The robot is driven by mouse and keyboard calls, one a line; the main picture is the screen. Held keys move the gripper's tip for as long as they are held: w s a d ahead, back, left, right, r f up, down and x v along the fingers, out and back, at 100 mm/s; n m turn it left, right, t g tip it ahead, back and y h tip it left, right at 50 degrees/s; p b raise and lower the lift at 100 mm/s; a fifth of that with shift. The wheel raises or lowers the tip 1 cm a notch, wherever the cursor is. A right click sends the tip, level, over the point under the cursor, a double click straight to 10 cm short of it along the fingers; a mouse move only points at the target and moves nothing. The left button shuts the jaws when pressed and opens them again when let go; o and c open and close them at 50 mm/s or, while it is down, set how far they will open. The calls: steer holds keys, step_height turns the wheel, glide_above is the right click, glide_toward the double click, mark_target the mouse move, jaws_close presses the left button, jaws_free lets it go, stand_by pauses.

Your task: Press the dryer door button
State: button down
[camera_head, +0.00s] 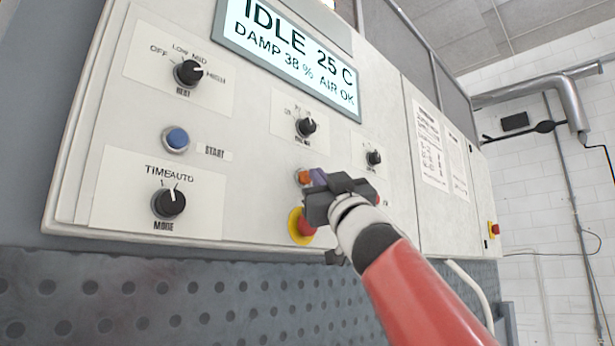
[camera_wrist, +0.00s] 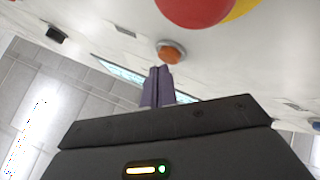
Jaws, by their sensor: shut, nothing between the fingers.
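An orange button (camera_head: 303,176) sits on the white control panel (camera_head: 255,190), just left of my gripper. Its label is not readable, so I cannot tell if it is the door button. It also shows in the wrist view (camera_wrist: 172,52), just beyond my fingertips. My gripper (camera_head: 317,178) has purple fingers closed together with nothing between them. In the wrist view, the fingertips (camera_wrist: 160,70) point at the orange button's lower edge. I cannot tell whether they touch it. My wrist hides part of the panel to the right of the button.
A red mushroom button on a yellow base (camera_head: 300,226) is just below the orange button. A blue START button (camera_head: 176,139), several black knobs and a lit display (camera_head: 290,50) are on the same panel. A perforated grey surface (camera_head: 180,295) lies below.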

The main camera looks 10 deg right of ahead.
steer(key=shift+w+a, duration=0.3)
steer(key=shift+w, duration=0.1)
stand_by(0.8)
steer(key=shift+s+d, duration=0.5)
steer(key=shift+s, duration=0.25)
steer(key=shift+d, duration=0.1)
steer(key=shift+s+d+p, duration=0.35)
steer(key=shift+s+d, duration=0.35)
steer(key=shift+s, duration=0.3)
steer(key=shift+s+d+p, duration=0.3)
steer(key=shift+s+d, duration=0.4)
steer(key=shift+s, duration=0.3)
